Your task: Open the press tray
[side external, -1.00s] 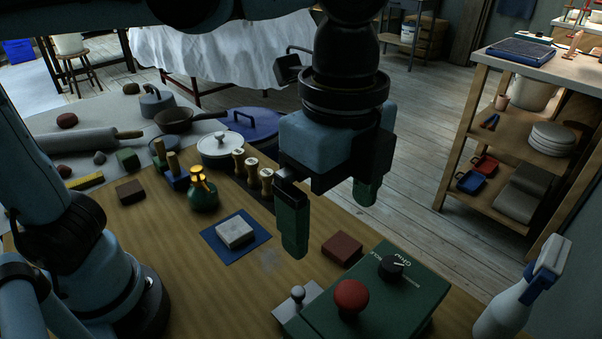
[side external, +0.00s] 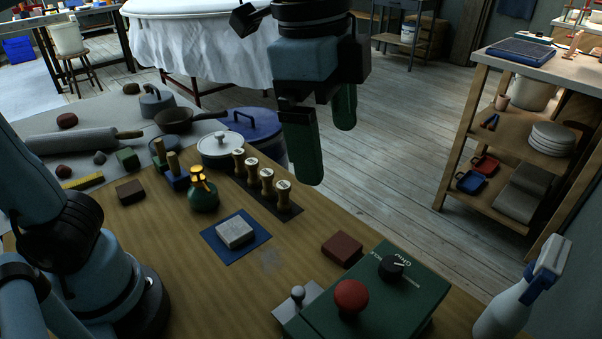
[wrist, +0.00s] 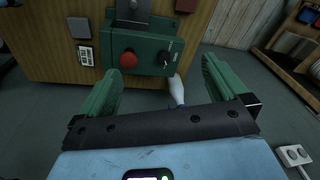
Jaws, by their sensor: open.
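The green press (side external: 375,300) sits at the near right of the table, with a red knob (side external: 351,296) and a black dial (side external: 392,267) on top. A grey metal tray piece (side external: 290,316) with a small round knob (side external: 298,293) sticks out at its left side. The press (wrist: 148,48) and the metal piece (wrist: 132,14) also show at the top of the wrist view. My gripper (side external: 328,155) is open and empty, held high beyond the press and apart from it. In the wrist view its green fingers (wrist: 160,82) are spread wide below the press.
A dark red block (side external: 342,248) lies behind the press. A white spray bottle (side external: 508,302) stands to its right. A grey block rests on a blue mat (side external: 215,243), with several wooden-handled stamps (side external: 267,182) behind. A shelf (side external: 480,120) stands at the right.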

